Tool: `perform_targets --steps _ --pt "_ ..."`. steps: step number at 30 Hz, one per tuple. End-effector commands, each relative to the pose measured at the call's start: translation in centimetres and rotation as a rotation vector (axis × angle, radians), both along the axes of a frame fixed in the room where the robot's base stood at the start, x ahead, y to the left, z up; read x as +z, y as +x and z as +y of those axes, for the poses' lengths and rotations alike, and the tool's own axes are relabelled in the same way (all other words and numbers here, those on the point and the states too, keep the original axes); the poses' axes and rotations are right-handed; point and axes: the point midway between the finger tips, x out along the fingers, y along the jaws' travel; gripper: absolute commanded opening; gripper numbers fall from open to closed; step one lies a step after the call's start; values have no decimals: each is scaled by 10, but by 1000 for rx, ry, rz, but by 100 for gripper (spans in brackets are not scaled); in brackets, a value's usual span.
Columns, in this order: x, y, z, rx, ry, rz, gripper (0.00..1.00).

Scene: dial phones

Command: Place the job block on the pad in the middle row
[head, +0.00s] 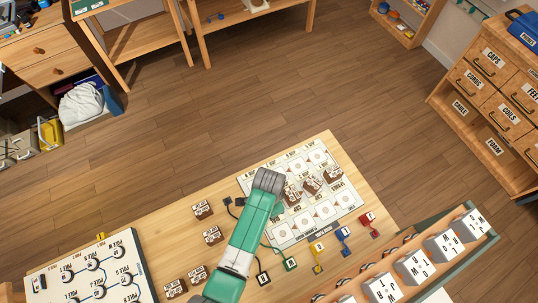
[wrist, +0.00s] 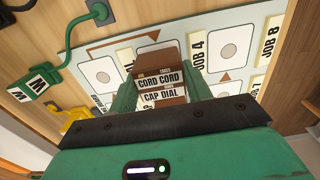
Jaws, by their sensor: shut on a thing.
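My gripper (wrist: 160,88) is shut on a brown block (wrist: 160,64) with white labels reading CORD CORD and CAP DIAL. The block is between the green fingers, over the white board; I cannot tell whether it touches the board. In the head view my arm covers the held block and part of the board (head: 325,219). Brown blocks (head: 292,193), (head: 311,185) and (head: 332,176) stand in the board's middle row, right of my wrist. In the wrist view, round-marked pads (wrist: 100,75) and (wrist: 228,50) lie bare on either side.
Several brown blocks (head: 203,210) stand on the table left of my arm. Colored tags on cords, including a red one (head: 369,220) and a blue one (head: 344,234), lie along the board's front. A rack of white blocks (head: 411,265) is at lower right, a white panel (head: 92,272) at lower left.

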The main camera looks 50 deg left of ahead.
Motion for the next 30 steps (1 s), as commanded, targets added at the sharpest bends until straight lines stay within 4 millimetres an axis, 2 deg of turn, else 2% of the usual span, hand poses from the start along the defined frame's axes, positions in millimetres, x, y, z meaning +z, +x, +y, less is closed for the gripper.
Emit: perform_targets --steps 11,12,14,15,23,26,30 --pt "-5 1 0 0 1 -2 25" --pt "-4 1 0 0 1 -2 56" --pt "-4 1 0 0 1 -2 68" --pt "-4 1 0 0 1 -2 70" --pt "-1 1 0 0 1 -2 70" --pt "11 1 1 0 2 -4 70" --pt "48 2 1 0 3 -6 70"
